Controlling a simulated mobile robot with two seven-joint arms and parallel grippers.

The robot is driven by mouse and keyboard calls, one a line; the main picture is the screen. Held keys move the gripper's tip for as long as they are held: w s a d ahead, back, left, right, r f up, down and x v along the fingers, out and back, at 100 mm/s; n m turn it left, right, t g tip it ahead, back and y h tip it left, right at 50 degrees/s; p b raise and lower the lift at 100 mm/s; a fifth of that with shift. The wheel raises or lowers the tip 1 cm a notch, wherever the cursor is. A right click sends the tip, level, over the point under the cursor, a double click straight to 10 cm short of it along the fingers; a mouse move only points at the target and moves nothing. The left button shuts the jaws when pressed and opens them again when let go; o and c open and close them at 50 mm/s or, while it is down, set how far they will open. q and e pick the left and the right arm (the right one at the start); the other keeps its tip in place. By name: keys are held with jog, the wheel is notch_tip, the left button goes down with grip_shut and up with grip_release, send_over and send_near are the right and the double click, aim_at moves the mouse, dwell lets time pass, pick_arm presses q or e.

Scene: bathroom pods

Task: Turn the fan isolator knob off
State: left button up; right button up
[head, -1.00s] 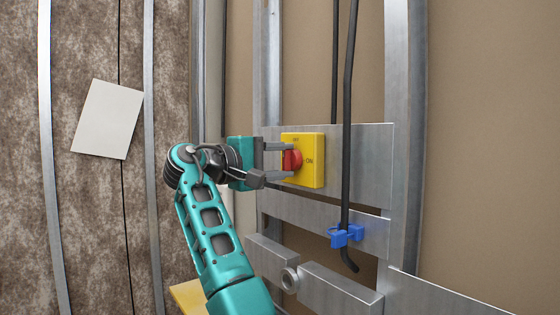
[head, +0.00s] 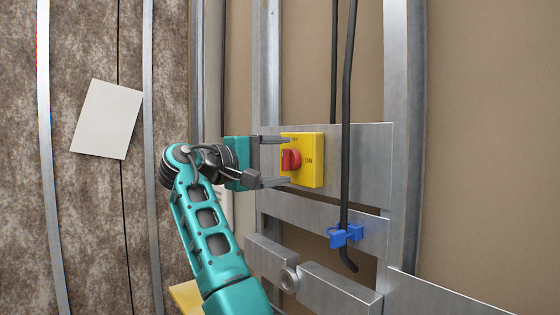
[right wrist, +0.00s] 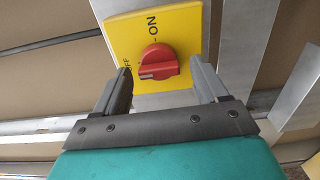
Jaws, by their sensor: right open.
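The yellow fan isolator box (head: 314,172) with its red knob (head: 291,159) is on a metal plate on the wall. In the right wrist view the knob (right wrist: 157,64) has its raised grip lying across the picture, its marked end toward the OFF lettering at the left. The ON lettering is above it. My right gripper (head: 286,160) is open, its fingertips above and below the knob in the head view. In the right wrist view its fingers (right wrist: 160,70) stand apart on either side of the knob, with gaps showing. My left gripper is not in view.
A black cable (head: 346,110) hangs just right of the isolator, through a blue clip (head: 345,236). Metal studs (head: 405,140) and brackets (head: 340,290) surround the box. A white sheet (head: 107,120) is on the brown wall at the left.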

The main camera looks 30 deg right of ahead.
jog(key=s+a, duration=0.1)
jog(key=a, duration=1.1)
jog(key=shift+a+b, duration=0.15)
jog(key=shift+b, duration=0.25)
